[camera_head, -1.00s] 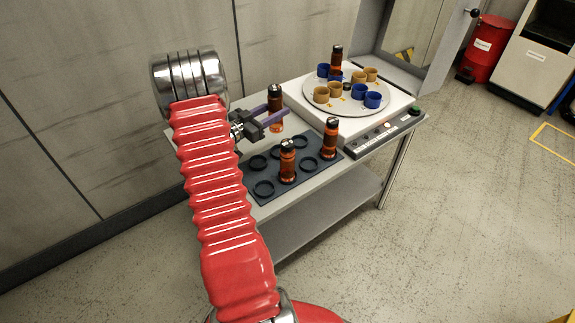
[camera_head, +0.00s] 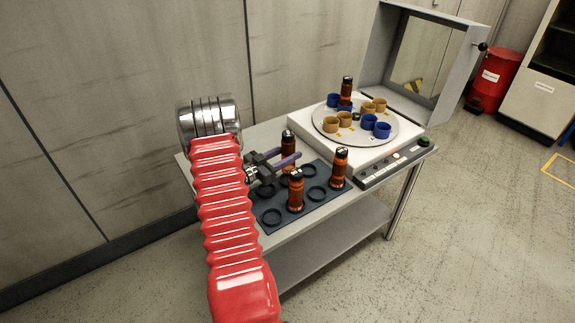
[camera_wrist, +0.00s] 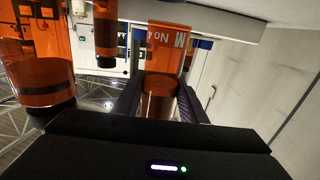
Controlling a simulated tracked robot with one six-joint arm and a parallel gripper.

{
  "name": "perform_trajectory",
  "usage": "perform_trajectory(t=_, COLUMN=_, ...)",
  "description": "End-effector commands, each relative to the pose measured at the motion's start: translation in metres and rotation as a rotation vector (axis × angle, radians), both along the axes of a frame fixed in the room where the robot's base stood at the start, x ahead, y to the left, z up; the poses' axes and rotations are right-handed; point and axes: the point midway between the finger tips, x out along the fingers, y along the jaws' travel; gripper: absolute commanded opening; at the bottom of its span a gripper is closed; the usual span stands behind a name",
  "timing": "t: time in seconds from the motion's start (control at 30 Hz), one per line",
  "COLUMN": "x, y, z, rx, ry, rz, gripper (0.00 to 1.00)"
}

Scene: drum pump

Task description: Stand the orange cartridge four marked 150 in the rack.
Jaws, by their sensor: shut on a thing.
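An orange cartridge with a dark cap (camera_head: 288,144) is upright between the purple fingers of my gripper (camera_head: 284,160), shut on it. In the wrist view it also shows between the fingers (camera_wrist: 160,92), with part of its lettering in sight; no 150 can be read. It is over the back row of the dark rack (camera_head: 312,204). Its foot is partly hidden, so I cannot tell whether it touches the rack. Two other orange cartridges stand in the rack, one at the front (camera_head: 296,192) and one at the right (camera_head: 340,170).
A turntable (camera_head: 350,134) behind the rack carries blue and ochre cups and another orange cartridge (camera_head: 347,88). The white machine (camera_head: 382,158) has its hood (camera_head: 445,65) raised. Several rack rings are empty, including the front left one (camera_head: 271,217). Orange cartridges nearby show in the wrist view.

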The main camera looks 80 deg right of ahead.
Motion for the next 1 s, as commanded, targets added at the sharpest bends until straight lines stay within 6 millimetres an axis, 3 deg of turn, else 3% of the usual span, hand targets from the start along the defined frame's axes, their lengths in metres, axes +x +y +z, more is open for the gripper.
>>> perform_trajectory(t=0.33, x=0.0, y=0.0, z=-0.002, rx=0.0, ry=0.0, rz=0.001, gripper=0.09)
perform_trajectory(t=0.7, x=0.001, y=0.0, z=-0.037, rx=0.001, ry=0.002, rz=0.001, gripper=0.09)
perform_trajectory(t=1.0, x=0.001, y=0.0, z=-0.038, rx=0.0, ry=0.0, rz=0.002, gripper=0.09)
